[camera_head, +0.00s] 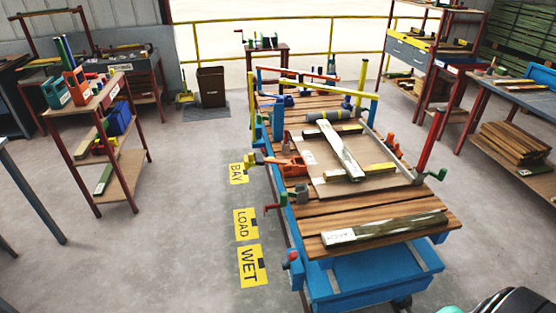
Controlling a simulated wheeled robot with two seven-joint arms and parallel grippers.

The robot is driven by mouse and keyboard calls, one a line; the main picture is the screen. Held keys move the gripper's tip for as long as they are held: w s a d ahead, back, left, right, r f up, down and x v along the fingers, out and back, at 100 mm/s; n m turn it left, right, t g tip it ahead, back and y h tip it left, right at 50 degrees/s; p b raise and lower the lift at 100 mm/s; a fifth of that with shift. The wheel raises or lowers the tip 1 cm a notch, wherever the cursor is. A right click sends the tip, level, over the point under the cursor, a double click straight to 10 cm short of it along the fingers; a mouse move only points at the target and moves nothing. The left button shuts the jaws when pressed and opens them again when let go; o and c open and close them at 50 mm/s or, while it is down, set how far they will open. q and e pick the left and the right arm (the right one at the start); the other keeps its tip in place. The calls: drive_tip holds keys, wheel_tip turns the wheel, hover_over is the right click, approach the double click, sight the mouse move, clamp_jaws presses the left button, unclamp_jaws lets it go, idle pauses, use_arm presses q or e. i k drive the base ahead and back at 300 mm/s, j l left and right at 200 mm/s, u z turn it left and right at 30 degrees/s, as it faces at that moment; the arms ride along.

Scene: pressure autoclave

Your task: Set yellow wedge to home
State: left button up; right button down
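A blue cart (370,281) with a plank deck stands right of centre. A small yellow part (251,160) sticks out from its left side, beside an orange clamp-like piece (288,165). A flat yellow piece (372,171) lies on the pale board (392,185) on the deck, near the foot of a slanting pale plank (338,150). I cannot tell which of these yellow pieces is the wedge. Neither gripper can be made out. A dark rounded shape with a teal edge is cut off at the bottom right; I cannot tell what it is.
Yellow floor signs reading BAY (238,174), LOAD (245,224) and WET (252,265) lie left of the cart. A red-legged rack (127,174) stands at left and a bench (520,95) at right.

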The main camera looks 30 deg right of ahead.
sight(249, 160)
drive_tip(key=i+j+z, duration=0.15)
drive_tip(key=j+z, duration=0.2)
drive_tip(key=i+j+z, duration=0.15)
drive_tip(key=j+z, duration=0.2)
drive_tip(key=j, duration=0.15)
drive_tip(key=j+z, duration=0.3)
drive_tip(key=j, duration=0.2)
drive_tip(key=i+j+z, duration=0.15)
drive_tip(key=i+j, duration=1.05)
drive_tip(key=i+j+z, duration=0.1)
drive_tip(key=i+j, duration=1.1)
drive_tip(key=j, duration=0.15)
